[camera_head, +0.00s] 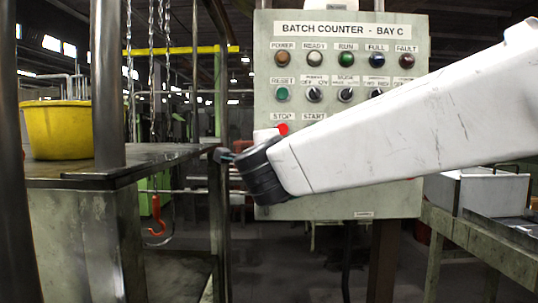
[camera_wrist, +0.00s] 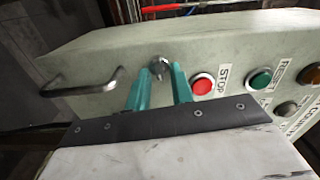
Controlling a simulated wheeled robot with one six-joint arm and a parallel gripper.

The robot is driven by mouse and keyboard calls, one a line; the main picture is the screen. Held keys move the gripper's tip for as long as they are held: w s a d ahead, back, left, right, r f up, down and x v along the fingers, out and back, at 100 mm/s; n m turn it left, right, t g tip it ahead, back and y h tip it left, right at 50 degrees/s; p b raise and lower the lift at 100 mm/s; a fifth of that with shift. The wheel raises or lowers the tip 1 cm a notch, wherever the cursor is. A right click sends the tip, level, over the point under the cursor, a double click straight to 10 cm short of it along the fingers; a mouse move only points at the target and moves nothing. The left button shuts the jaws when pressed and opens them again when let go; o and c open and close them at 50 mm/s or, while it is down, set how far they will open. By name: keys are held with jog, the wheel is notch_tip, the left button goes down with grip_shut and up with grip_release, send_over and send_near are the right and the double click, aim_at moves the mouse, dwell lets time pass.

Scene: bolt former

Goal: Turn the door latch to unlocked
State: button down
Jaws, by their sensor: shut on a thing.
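The door latch (camera_wrist: 160,66) is a small metal knob on the pale grey control box (camera_wrist: 225,45). In the wrist view it sits between the teal fingertips of my gripper (camera_wrist: 161,75), which is shut on it. The fingers partly cover the latch, and I cannot tell which way it is turned. In the head view my gripper (camera_head: 226,156) is at the left edge of the box (camera_head: 340,205), mostly behind my white arm. The latch is hidden in that view.
A metal bar handle (camera_wrist: 88,87) stands out from the box left of the latch. The red STOP button (camera_wrist: 203,84) and green RESET button (camera_wrist: 261,80) are close on the right. In the head view, a bench (camera_head: 130,160) with a yellow bucket (camera_head: 58,130) stands left.

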jog(key=shift+f+m, duration=0.1)
jog(key=shift+m, duration=0.4)
jog(key=c, duration=1.2)
grip_release()
jog(key=shift+c, duration=0.2)
jog(key=s, duration=0.7)
jog(key=shift+s+a, duration=0.15)
jog(key=shift+s, duration=0.25)
jog(key=shift+a, duration=0.1)
